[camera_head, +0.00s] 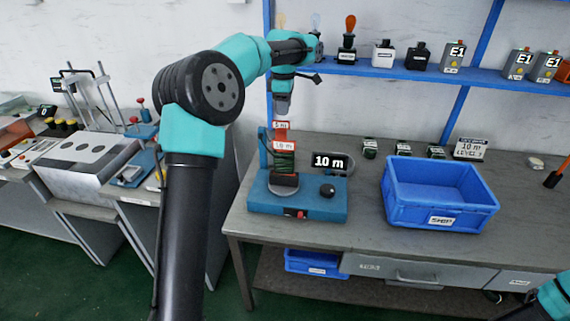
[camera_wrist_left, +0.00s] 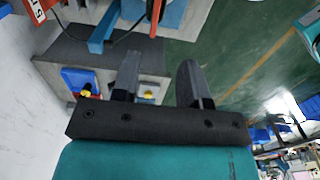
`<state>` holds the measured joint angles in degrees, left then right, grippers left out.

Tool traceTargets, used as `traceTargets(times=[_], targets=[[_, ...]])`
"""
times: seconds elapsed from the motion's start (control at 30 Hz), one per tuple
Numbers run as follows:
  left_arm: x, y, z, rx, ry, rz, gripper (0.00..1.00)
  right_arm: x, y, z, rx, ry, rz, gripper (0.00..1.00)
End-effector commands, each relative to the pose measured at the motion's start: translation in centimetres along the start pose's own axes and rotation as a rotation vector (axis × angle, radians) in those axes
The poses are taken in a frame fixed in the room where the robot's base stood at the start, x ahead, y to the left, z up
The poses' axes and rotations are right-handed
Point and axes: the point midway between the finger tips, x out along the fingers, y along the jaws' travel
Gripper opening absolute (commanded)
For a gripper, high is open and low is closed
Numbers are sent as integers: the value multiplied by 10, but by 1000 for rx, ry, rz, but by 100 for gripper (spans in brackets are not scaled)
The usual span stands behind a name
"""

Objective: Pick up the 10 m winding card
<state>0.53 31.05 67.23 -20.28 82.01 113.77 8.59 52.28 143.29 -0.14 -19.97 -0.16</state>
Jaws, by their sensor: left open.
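A card (camera_head: 284,146) with a small label that seems to read 10 m stands at the blue winding station, with dark coils just below the label. Another red card (camera_head: 281,125) labelled 5 m shows just above it in the picture. My left gripper (camera_head: 283,110) points down just above these cards, apart from the 10 m label. In the left wrist view its two fingers (camera_wrist_left: 159,75) are apart with nothing between them. A red card with a white label (camera_wrist_left: 42,10) shows at that view's top left edge. My right gripper is out of view.
Small devices line the blue shelf (camera_head: 490,76) behind. Bench space in front of the bin is clear.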

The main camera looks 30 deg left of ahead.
Motion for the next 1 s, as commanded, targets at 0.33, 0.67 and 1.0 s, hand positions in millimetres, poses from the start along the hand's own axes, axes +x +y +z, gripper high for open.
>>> traceTargets(times=[0.33,0.67,1.0], targets=[[58,0,-1,1,1,-4,40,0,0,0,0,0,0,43],[107,0,0,1,1,-2,40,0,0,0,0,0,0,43],[112,0,0,1,0,0,40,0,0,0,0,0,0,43]])
